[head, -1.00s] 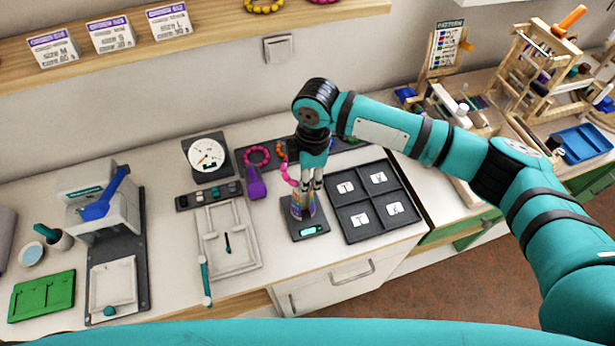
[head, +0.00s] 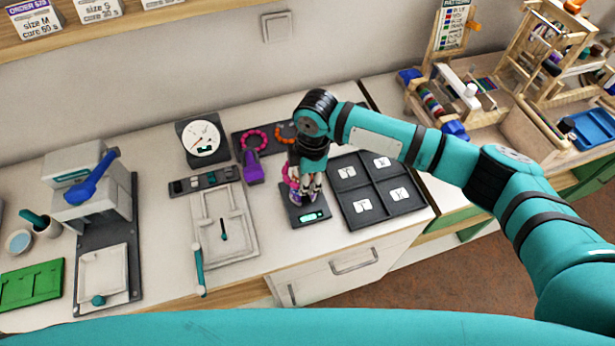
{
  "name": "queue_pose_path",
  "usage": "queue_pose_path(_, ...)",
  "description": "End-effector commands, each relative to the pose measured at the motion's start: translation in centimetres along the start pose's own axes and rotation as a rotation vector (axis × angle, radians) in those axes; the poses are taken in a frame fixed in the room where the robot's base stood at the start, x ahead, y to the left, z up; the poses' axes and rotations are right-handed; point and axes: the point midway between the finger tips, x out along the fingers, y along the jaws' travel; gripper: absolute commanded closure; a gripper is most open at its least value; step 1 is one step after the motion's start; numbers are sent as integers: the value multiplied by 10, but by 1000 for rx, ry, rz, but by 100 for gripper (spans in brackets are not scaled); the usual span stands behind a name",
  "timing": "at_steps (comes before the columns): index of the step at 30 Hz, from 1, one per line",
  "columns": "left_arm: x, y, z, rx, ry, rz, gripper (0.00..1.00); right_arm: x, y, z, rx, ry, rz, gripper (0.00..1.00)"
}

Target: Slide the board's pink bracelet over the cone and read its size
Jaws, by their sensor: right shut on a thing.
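My right gripper (head: 306,190) is shut on a pink bead bracelet (head: 286,172), low over the sizing cone. The bracelet's beads show at the gripper's left side; the rest is hidden. The cone is mostly covered by the gripper, with only small coloured patches showing between the fingers. I cannot tell whether the bracelet is around the cone or beside it. The cone's dark base (head: 322,207) has a lit green display (head: 312,217), too small to read. The dark bead board (head: 270,149) behind holds a darker pink bracelet (head: 254,139) and an orange one (head: 285,132). My left gripper is out of view.
A black tray (head: 366,190) with several white cards lies close on the right. A white frame (head: 240,246) with a teal handle, a dial (head: 203,138) and a press (head: 90,187) stand to the left. Wooden racks (head: 545,60) stand at the far right.

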Motion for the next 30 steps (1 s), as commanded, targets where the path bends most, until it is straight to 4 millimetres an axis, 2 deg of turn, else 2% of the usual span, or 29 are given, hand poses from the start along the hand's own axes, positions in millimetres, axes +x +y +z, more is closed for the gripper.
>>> queue_pose_path(14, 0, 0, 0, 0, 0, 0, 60, 1, 0, 0, 0, 1, 1, 100)
queue_pose_path(15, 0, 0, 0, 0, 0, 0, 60, 1, 0, 0, 0, 1, 1, 84)
queue_pose_path(21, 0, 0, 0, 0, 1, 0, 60, 1, 0, 0, 0, 1, 1, 60)
queue_pose_path(30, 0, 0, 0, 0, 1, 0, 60, 0, 2, 0, 1, 2, 6, 60)
